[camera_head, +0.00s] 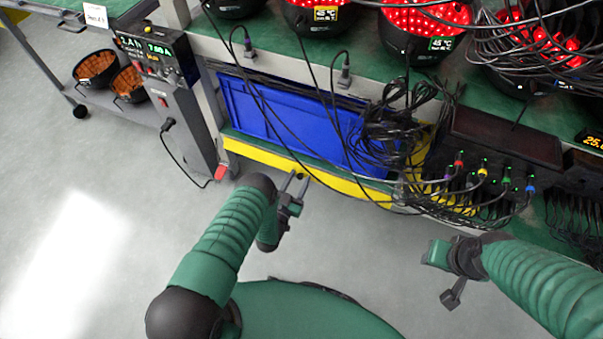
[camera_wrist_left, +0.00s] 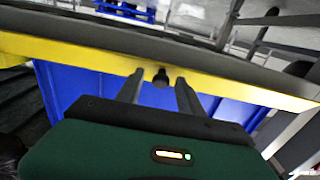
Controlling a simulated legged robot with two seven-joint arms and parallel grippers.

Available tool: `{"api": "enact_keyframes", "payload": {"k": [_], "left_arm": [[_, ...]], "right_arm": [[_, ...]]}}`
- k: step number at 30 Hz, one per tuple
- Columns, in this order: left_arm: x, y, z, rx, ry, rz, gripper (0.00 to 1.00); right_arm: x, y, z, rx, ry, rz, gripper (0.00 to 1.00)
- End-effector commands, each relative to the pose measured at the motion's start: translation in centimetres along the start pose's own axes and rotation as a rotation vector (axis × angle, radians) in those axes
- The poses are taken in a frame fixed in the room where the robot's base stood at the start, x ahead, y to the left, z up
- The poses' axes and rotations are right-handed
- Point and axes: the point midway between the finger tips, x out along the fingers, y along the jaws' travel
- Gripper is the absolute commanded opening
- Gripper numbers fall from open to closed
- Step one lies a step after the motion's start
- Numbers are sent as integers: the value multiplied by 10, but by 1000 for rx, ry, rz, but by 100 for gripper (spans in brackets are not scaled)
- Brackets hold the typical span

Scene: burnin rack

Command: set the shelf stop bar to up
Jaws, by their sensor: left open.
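The yellow shelf stop bar (camera_head: 268,159) runs along the front of the lower shelf, below most of the blue bin's face. In the left wrist view the yellow bar (camera_wrist_left: 85,57) crosses the picture, with a small black knob (camera_wrist_left: 161,79) on it. My left gripper (camera_head: 296,182) is open just in front of the bar. In the left wrist view its fingers (camera_wrist_left: 158,92) stand on either side of the knob; I cannot tell if they touch it. My right gripper (camera_head: 447,274) is away from the bar, at lower right, and its jaw opening is unclear.
A blue bin (camera_head: 275,115) sits on the lower shelf behind the bar. Loose black cables (camera_head: 390,135) hang over the bin and the bar's right part. A grey power unit (camera_head: 183,120) stands at left, with a red tab (camera_head: 222,172) near its base. The floor at left is clear.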

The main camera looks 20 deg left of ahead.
Motion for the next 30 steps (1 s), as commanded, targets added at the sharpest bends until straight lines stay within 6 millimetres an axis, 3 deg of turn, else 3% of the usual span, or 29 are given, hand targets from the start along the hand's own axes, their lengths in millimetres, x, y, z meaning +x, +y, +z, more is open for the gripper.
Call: {"api": "enact_keyframes", "payload": {"k": [4, 14, 30], "left_arm": [[0, 0, 0, 0, -1, 0, 43], [1, 0, 1, 0, -1, 0, 0], [1, 0, -1, 1, -7, 0, 0]], "right_arm": [[0, 0, 0, 0, 0, 0, 36], [0, 0, 0, 0, 0, 0, 36], [-2, 0, 0, 0, 0, 0, 36]]}}
